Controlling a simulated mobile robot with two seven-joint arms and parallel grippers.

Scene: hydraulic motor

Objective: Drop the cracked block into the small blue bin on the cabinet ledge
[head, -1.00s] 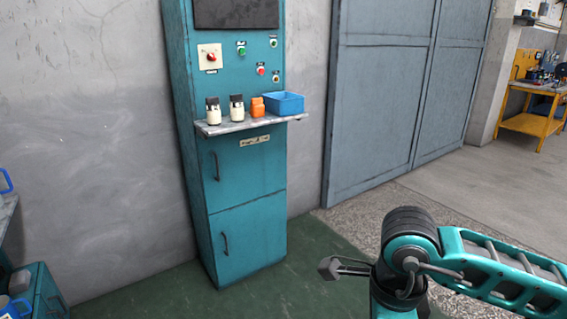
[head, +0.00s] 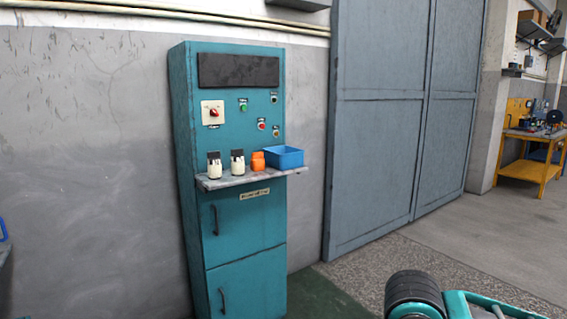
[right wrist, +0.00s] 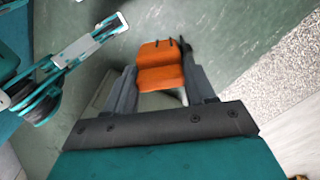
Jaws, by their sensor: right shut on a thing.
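My right gripper (right wrist: 160,85) is shut on an orange block (right wrist: 160,66) with dark prongs at its far end, seen in the right wrist view. A crack on it cannot be made out. The block is held above the green floor. In the head view the small blue bin (head: 284,157) stands at the right end of the cabinet ledge (head: 228,181). The bin's inside is mostly hidden by its front wall. The right gripper is out of the head view; only part of my arm shows at the lower right.
Another orange block (head: 258,161) stands on the ledge just left of the bin. Two cream blocks with dark tops, the left one (head: 214,165) and the other (head: 237,162), stand further left. The teal cabinet (head: 245,225) stands against the wall. A grey door (head: 395,120) is to its right.

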